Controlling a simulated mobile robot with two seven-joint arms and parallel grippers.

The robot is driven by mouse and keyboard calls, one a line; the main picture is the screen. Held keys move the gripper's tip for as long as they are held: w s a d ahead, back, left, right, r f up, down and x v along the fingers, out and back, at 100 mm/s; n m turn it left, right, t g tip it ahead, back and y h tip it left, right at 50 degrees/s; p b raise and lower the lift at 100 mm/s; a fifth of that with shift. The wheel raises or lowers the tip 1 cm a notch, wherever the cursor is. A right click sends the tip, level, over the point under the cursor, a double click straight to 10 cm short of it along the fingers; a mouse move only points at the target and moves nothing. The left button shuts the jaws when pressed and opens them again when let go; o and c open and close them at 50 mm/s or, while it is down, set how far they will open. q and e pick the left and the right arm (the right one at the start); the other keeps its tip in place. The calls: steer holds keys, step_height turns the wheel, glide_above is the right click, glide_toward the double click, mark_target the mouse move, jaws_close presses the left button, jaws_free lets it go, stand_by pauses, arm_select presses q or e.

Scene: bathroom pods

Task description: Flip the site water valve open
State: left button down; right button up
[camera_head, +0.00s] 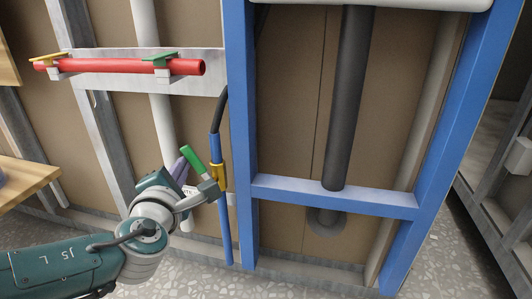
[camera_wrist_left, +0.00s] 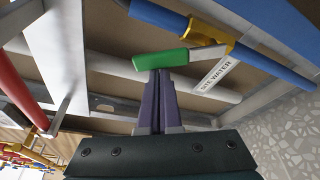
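The site water valve has a yellow body (camera_head: 217,177) on an upright blue pipe (camera_head: 225,232). Its green handle (camera_head: 193,161) slants up and left from the body, at an angle to the pipe. In the left wrist view the green handle (camera_wrist_left: 162,60) lies across the picture beside a white "SITE WATER" tag (camera_wrist_left: 216,73). My left gripper (camera_wrist_left: 158,74) has its purple fingers together, with nothing visible between them. Their tips are right by the handle's underside in that view; I cannot tell if they touch. In the head view the left gripper (camera_head: 182,166) is just left of the handle.
A red pipe (camera_head: 115,66) with a yellow handle (camera_head: 50,59) and another green handle (camera_head: 152,57) runs across at upper left. A blue frame post (camera_head: 241,130) stands close right of the valve. A wooden top (camera_head: 25,180) juts in at left.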

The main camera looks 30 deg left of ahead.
arm_select(q)
steer(key=m, duration=0.1)
steer(key=d+r+m+t, duration=0.1)
steer(key=shift+w+d+m+y, duration=0.2)
steer(key=shift+d+m+y, duration=0.1)
steer(key=shift+m+y, duration=0.1)
arm_select(e)
steer(key=shift+r, duration=0.35)
arm_select(q)
steer(key=shift+a, duration=0.1)
steer(key=s+d+p, duration=0.1)
steer(key=s+p, duration=0.3)
steer(key=s, duration=0.5)
steer(key=shift+s+d+p, duration=0.2)
steer(key=shift+d+p, duration=0.15)
steer(key=shift+d, duration=0.05)
arm_select(e)
steer(key=v, duration=0.4)
steer(key=shift+w+d+r, duration=0.25)
steer(key=shift+d, duration=0.1)
